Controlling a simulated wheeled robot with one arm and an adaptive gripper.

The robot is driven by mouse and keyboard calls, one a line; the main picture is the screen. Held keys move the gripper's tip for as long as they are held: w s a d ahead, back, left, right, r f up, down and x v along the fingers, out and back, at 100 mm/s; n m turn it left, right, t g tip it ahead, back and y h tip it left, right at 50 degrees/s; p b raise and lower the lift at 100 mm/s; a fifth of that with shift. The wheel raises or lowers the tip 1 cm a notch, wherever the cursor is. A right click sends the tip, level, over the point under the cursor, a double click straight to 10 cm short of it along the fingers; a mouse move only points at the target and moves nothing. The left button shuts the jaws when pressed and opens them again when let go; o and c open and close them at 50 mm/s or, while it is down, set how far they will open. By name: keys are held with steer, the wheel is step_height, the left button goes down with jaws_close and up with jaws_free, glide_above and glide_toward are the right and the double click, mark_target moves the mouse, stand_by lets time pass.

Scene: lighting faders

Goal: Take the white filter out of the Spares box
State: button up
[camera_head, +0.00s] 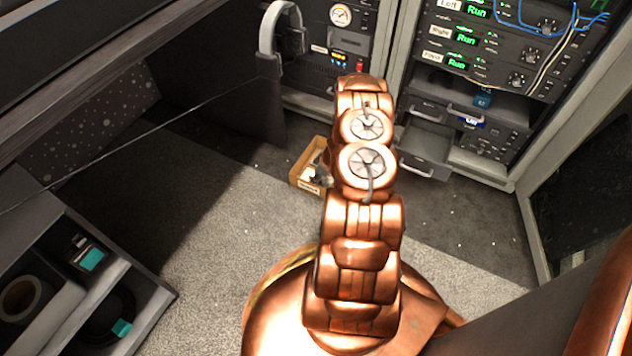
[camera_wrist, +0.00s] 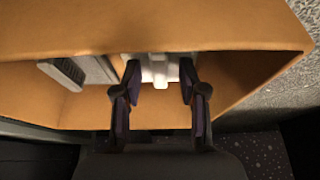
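The tan box (camera_head: 307,168) stands on the floor beyond my arm, with a small unreadable label on its front; my arm hides its right side. A small white item shows inside it. In the wrist view the box (camera_wrist: 240,32) surrounds my gripper (camera_wrist: 160,78). The two dark purple-padded fingers are spread apart and point into the box. A white piece (camera_wrist: 160,68), perhaps the filter, lies between the fingertips. I cannot tell whether the pads touch it. A light grey item with a dark ribbed patch (camera_wrist: 72,72) lies to the left in the box.
An equipment rack (camera_head: 480,60) with an open drawer (camera_head: 425,165) stands right of the box. Headphones (camera_head: 280,35) hang above it. A grey divided tray (camera_head: 150,305) with teal-tagged items is at lower left. Carpet (camera_head: 230,210) left of my arm is clear.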

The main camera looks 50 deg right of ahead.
jaws_close()
stand_by(0.4)
